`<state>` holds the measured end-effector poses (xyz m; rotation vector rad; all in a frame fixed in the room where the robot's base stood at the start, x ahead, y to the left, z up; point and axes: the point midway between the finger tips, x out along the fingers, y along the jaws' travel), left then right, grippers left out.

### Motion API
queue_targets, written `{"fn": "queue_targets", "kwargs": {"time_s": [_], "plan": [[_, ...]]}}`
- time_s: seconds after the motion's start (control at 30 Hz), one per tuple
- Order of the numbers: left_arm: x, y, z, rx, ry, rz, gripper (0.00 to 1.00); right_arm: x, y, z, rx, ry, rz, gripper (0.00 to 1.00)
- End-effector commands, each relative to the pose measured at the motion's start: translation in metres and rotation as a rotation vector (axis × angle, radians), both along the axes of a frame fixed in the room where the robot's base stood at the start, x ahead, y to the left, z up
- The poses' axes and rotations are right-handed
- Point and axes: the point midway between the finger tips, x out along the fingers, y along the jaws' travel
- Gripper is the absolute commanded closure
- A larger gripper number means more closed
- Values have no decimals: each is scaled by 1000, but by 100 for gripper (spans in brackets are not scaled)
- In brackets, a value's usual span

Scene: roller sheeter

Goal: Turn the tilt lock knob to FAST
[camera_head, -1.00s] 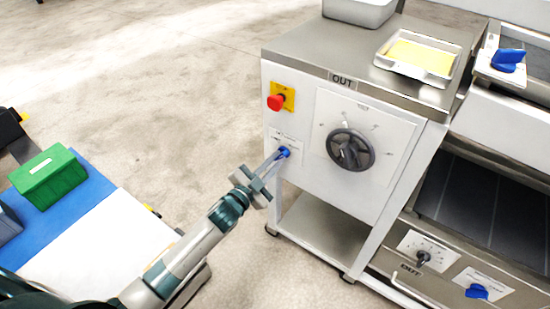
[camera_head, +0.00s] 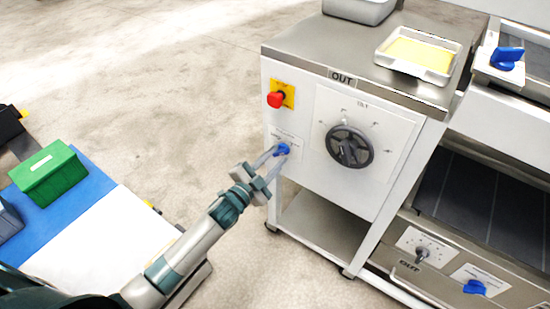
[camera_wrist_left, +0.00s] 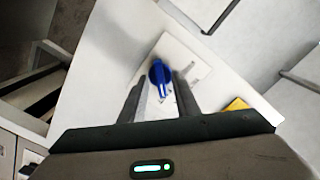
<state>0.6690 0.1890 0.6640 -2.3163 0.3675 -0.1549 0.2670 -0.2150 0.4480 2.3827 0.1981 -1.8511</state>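A blue lever knob (camera_head: 283,149) sits on a small white label plate on the cabinet's front panel, below a red button. I take it for the tilt lock knob; its label is too small to read. My left gripper (camera_head: 273,155) is at the knob, fingers spread to either side of it. In the left wrist view the knob (camera_wrist_left: 160,74) lies between the fingertips (camera_wrist_left: 159,90), its handle pointing toward the gripper's palm. A gap shows at the left finger; whether the right finger touches cannot be told. My right gripper is not in view.
A dark handwheel (camera_head: 349,147) is on the same panel, right of the knob. A red button (camera_head: 275,99) on a yellow plate is above. A tray with a yellow sheet (camera_head: 418,55) lies on top. A green box (camera_head: 48,174) stands at left. Open floor lies left of the cabinet.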

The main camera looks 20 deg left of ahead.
Motion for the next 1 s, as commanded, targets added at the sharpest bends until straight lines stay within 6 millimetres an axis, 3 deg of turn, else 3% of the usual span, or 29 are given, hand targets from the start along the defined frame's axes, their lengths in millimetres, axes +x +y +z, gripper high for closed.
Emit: {"fn": "queue_targets", "kwargs": {"time_s": [0.27,0.47,1.0], "plan": [[-3,1,0,-1,0,0,71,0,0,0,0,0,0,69],[-20,7,-1,-1,1,1,71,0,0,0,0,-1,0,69],[-110,35,-1,0,2,-1,71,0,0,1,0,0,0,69]]}}
